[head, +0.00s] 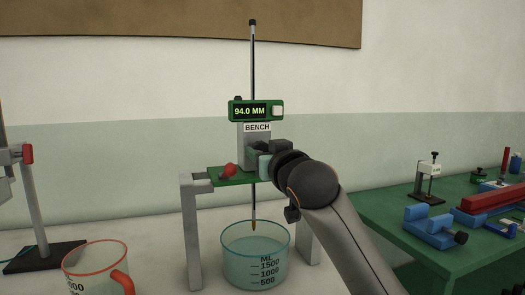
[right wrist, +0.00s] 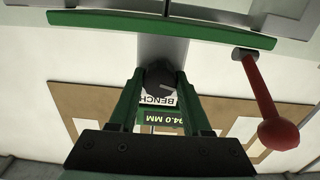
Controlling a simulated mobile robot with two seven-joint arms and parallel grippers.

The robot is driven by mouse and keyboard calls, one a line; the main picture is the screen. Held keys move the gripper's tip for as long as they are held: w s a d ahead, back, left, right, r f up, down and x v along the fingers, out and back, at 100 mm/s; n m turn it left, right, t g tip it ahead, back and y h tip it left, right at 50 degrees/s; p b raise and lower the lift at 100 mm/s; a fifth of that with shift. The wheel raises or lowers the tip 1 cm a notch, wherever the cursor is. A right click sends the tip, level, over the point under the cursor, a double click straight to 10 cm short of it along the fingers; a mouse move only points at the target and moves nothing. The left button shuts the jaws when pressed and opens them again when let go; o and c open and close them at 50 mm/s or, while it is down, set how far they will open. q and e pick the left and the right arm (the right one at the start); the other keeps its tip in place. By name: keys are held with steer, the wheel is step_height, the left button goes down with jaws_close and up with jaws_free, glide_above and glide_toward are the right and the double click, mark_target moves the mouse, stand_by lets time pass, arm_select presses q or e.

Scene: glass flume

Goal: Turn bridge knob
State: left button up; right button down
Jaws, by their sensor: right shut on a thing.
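The bridge (head: 190,230) is a grey frame with a green top plate, standing over a clear beaker. A gauge with a thin upright rod (head: 252,65) rises from it; its green display (head: 250,111) reads 94.0 MM, above a BENCH label. My right gripper (head: 262,158) is at the front of the gauge post, just above the green plate. In the right wrist view its two fingers (right wrist: 160,92) are shut on a dark round knob (right wrist: 158,74) with a light mark. In the head view the gripper hides this knob. My left gripper is not in view.
A red ball-ended lever (head: 228,170) sits just left of the gripper, also close by in the right wrist view (right wrist: 278,134). The clear beaker (head: 256,262) stands under the rod's tip. A red-rimmed jug (head: 92,270) stands front left. A green table (head: 400,245) with blue fixtures is right.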

steer(key=m+p, duration=0.1)
steer(key=m, duration=0.1)
steer(key=shift+a+r+m+p, duration=0.1)
steer(key=shift+r+m+p, duration=0.1)
steer(key=shift+m+p, duration=0.15)
steer(key=shift+f+m+p, duration=0.2)
steer(key=shift+m+p, duration=0.1)
steer(key=shift+m, duration=0.35)
steer(key=shift+c, duration=1.8)
jaws_free()
steer(key=v, duration=1.2)
steer(key=shift+s, duration=0.25)
